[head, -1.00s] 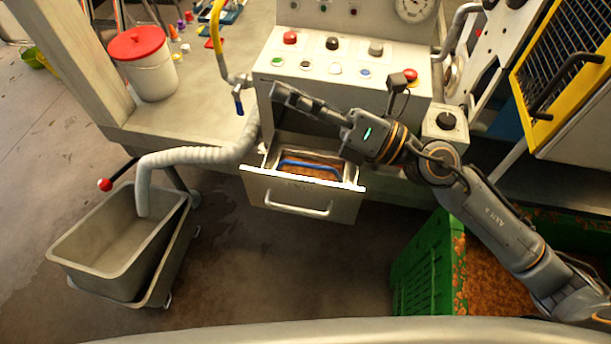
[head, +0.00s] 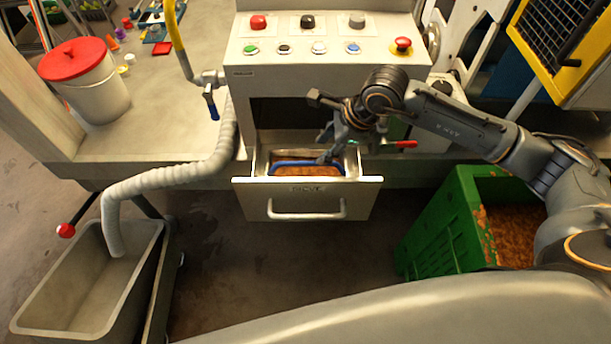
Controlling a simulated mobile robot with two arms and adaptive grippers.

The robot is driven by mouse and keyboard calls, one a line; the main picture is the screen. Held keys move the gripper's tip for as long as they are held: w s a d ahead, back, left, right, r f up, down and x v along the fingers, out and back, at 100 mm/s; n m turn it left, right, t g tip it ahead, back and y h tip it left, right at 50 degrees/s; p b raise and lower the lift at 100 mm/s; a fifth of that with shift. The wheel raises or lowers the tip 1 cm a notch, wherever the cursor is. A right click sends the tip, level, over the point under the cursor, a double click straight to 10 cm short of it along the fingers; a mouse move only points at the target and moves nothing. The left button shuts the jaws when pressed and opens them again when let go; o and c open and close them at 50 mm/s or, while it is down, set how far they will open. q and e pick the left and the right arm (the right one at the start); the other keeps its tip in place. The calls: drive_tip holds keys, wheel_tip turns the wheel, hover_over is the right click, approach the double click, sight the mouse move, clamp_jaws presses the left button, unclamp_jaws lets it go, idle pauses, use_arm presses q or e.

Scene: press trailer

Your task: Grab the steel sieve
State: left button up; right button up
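No steel sieve shows clearly enough to name. The open drawer (head: 358,200) under the control panel holds brown material (head: 308,171) with a curved blue bar (head: 286,165) over it; I cannot tell if the bar belongs to a sieve. My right gripper (head: 325,156) points down into the back of the drawer, its fingertips close to the blue bar. Whether they touch it is hidden, and how far the fingers are apart does not show. My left gripper is out of view.
The control panel (head: 290,65) with buttons overhangs the drawer. A ribbed hose (head: 170,177) runs down into a grey tub (head: 75,290) at left. A green crate (head: 440,235) of brown material stands at right. A red-lidded bucket (head: 90,95) sits at upper left.

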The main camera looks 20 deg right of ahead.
sight(309, 162)
drive_tip(key=x, duration=0.3)
drive_tip(key=p+x, duration=0.1)
drive_tip(key=x, duration=0.1)
drive_tip(key=shift+a+r, duration=0.1)
drive_tip(key=shift+a, duration=0.15)
drive_tip(key=p+x, duration=0.1)
drive_tip(key=x, duration=0.2)
drive_tip(key=shift+f, duration=0.35)
drive_tip(key=shift+w+a+f+p, duration=0.2)
drive_tip(key=shift+f+p, duration=0.1)
drive_tip(key=shift+f, duration=0.15)
drive_tip(key=shift+s, duration=0.1)
clamp_jaws()
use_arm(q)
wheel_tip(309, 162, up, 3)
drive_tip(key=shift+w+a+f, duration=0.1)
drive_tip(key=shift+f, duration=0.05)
use_arm(e)
drive_tip(key=shift+r, duration=0.1)
